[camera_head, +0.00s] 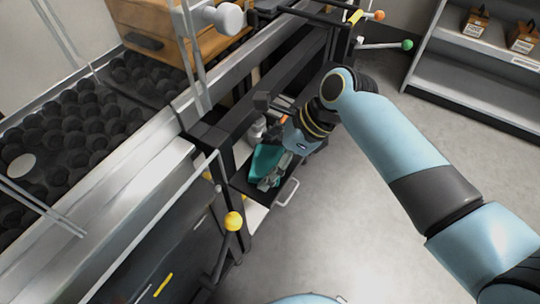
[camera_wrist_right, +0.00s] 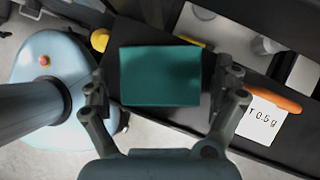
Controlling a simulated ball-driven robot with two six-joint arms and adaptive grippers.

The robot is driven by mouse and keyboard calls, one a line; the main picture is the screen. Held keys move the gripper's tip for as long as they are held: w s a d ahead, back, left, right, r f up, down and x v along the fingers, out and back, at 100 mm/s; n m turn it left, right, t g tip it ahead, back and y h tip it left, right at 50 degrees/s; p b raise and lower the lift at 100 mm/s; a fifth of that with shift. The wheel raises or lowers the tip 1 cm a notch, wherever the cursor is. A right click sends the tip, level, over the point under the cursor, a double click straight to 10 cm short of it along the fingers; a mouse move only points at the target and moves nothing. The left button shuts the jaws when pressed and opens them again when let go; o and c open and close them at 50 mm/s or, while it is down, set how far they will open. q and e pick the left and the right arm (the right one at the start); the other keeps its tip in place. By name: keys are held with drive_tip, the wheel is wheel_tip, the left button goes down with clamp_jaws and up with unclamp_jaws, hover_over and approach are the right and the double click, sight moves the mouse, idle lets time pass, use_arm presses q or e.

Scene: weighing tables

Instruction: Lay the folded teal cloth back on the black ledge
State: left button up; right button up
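The folded teal cloth (camera_head: 264,160) lies on the black ledge (camera_head: 288,188) beside the machine frame. In the right wrist view the cloth (camera_wrist_right: 160,76) is a flat rectangle over the dark ledge (camera_wrist_right: 235,42). A small teal patch shows below its lower left corner. My right gripper (camera_head: 270,180) reaches down over the cloth. In the right wrist view its fingers (camera_wrist_right: 162,84) stand open on either side of the cloth, with gaps to both edges. I cannot tell its exact height above the ledge. My left gripper is not in view.
A white card reading "T 0.5 g" (camera_wrist_right: 262,119) and an orange object (camera_wrist_right: 268,93) lie right of the cloth. A yellow ball knob (camera_head: 234,221) stands near the ledge. A grey shelf with small boxes (camera_head: 474,22) stands at the upper right. The floor (camera_head: 330,215) looks clear.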

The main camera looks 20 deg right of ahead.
drive_tip(key=shift+r, duration=0.2)
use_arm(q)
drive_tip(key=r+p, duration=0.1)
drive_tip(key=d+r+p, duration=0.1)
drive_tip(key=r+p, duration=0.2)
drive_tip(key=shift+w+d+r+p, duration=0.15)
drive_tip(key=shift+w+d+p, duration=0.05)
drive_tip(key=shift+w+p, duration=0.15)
use_arm(e)
drive_tip(key=v, duration=1.2)
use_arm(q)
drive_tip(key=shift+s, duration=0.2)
use_arm(e)
drive_tip(key=shift+f, duration=0.2)
